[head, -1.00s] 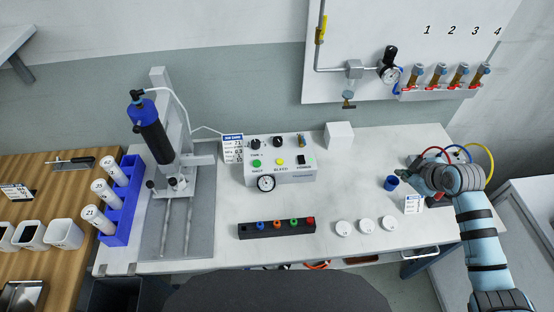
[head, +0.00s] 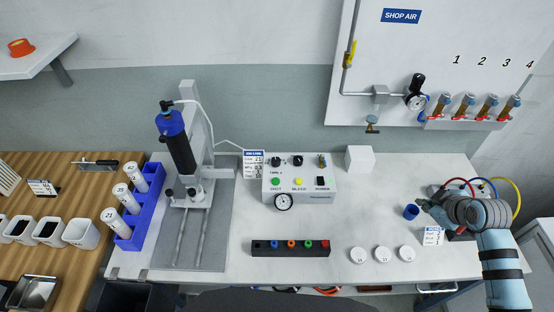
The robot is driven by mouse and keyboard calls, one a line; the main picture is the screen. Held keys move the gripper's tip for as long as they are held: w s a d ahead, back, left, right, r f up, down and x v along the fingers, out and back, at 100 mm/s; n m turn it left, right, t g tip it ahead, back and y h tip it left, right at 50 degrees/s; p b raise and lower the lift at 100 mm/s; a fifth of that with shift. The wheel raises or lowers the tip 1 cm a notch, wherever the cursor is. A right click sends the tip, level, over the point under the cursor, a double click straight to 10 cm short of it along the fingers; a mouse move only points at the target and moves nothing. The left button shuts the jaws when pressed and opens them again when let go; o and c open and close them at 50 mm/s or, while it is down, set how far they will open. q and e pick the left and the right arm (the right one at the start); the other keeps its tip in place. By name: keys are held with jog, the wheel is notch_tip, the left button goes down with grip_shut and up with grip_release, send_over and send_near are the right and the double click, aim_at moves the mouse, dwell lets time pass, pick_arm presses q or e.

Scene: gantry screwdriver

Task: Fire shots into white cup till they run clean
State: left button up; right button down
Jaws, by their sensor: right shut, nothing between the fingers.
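The control box (head: 298,183) stands on the white bench, with a green SHOT button (head: 275,182), a yellow BLEED button (head: 298,182) and a round gauge (head: 284,201). Left of it, a dark syringe barrel with a blue cap (head: 177,143) hangs upright on the gantry stand (head: 193,115). White containers (head: 81,233) stand on the wooden table, and small white round pieces (head: 382,254) lie on the bench; I cannot tell which is the white cup. My left gripper is out of view.
A black strip with coloured pieces (head: 290,249) lies before the control box. A blue rack (head: 139,205) holds white tubes at left. A white cube (head: 360,158) stands behind. Coloured hoses (head: 482,185) rise beside my right arm. Bench between box and blue cup is clear.

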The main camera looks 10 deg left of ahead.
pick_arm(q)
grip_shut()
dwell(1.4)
